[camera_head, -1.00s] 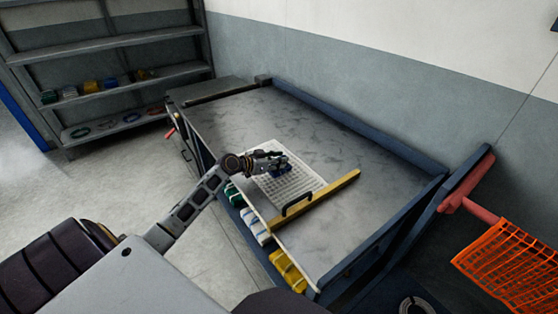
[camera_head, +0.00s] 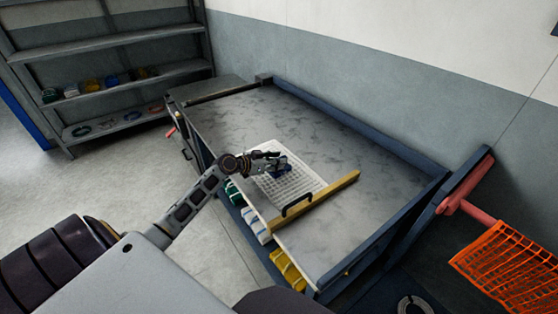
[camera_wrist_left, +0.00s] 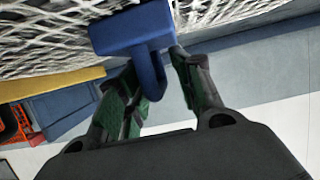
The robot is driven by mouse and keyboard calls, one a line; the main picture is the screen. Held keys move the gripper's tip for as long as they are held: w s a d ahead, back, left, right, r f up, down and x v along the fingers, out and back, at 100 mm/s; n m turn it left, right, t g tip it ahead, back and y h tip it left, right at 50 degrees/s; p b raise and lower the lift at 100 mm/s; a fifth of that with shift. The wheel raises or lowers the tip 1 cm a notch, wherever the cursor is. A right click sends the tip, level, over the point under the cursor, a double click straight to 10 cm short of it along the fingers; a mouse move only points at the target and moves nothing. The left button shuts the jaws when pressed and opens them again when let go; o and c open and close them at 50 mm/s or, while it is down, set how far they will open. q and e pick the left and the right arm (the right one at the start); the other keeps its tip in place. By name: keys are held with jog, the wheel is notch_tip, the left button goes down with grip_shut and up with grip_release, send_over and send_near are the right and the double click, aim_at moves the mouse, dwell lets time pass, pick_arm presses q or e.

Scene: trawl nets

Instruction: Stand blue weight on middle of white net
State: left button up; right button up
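The blue weight (camera_head: 282,170) is over the upper middle part of the white net (camera_head: 300,183), which lies flat on the grey table top. In the left wrist view the weight (camera_wrist_left: 128,32) is a blue block with a rounded handle pointing back towards my gripper. My left gripper (camera_head: 274,162) is at the weight. Its two green-padded fingers (camera_wrist_left: 151,72) stand on either side of the handle, with their tips close against it. The net (camera_wrist_left: 45,40) fills the space behind the block. I cannot tell whether the block touches the net. My right gripper is not in view.
A yellow bar (camera_head: 315,202) with a black handle (camera_head: 297,203) lies along the net's right side. Green, white and yellow items (camera_head: 288,270) line the table's near side. The table's far part (camera_head: 335,150) is clear. An orange net (camera_head: 510,265) hangs at right; a shelf (camera_head: 130,82) stands at back left.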

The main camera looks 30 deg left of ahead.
pick_arm(q)
jog(key=shift+v, duration=1.6)
jog(key=v, duration=0.8)
jog(key=shift+w+r+b, duration=0.2)
jog(key=shift+r+b, duration=0.05)
jog(key=shift+b, duration=0.2)
